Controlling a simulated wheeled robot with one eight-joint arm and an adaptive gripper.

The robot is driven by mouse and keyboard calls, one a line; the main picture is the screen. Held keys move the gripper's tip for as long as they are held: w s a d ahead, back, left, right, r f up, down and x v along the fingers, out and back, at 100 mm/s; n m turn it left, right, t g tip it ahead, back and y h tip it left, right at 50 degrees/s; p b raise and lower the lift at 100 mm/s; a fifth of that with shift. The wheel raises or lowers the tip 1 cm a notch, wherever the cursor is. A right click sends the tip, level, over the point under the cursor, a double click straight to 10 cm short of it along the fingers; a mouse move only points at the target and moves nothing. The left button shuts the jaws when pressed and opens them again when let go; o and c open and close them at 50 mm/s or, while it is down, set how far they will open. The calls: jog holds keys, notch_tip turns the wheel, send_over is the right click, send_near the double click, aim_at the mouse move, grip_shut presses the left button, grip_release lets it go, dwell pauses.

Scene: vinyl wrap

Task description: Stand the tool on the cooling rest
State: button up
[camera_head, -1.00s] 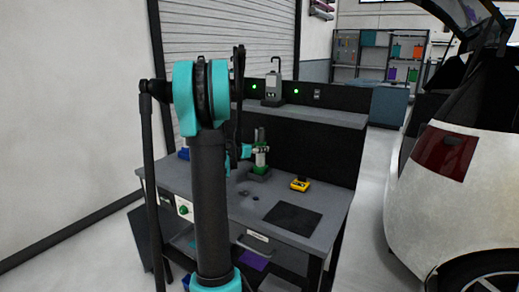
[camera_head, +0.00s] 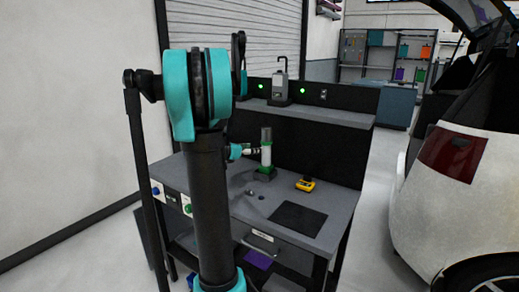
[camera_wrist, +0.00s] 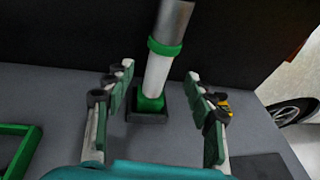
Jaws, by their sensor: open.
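The tool (camera_head: 266,146) stands upright, a slim cylinder with a silver upper part, a green ring and a white lower part. In the wrist view the tool (camera_wrist: 160,70) rises from a small dark base with a green centre, which looks like the cooling rest (camera_wrist: 148,117). The rest also shows on the bench in the head view (camera_head: 265,172). My gripper (camera_wrist: 158,76) is open, with one finger on each side of the tool and gaps between them. My gripper (camera_head: 250,150) is just left of the tool in the head view. The tool's top is cut off in the wrist view.
A yellow device (camera_head: 305,184) and a dark mat (camera_head: 298,218) lie right of the rest on the bench (camera_head: 240,210). A green frame (camera_wrist: 20,150) lies left in the wrist view. A dark back panel (camera_head: 315,148) rises behind. A white car (camera_head: 450,190) stands right.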

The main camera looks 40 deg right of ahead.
jog(key=s+a+f+m+y, duration=0.5)
jog(key=s+a+f+m, duration=0.1)
jog(key=a, duration=0.8)
jog(key=s+a+f+m+t+y, duration=0.1)
jog(key=s+a+f+m+y, duration=0.4)
jog(key=a, duration=1)
jog(key=s+a+f+m+t+y, duration=0.1)
jog(key=s+a+f+m+y, duration=0.4)
jog(key=a, duration=1)
notch_tip(320, 180, down, 5)
jog(key=s+m, duration=0.2)
jog(key=m, duration=0.1)
jog(key=shift+a+r+m, duration=0.2)
jog(key=shift+m, duration=0.2)
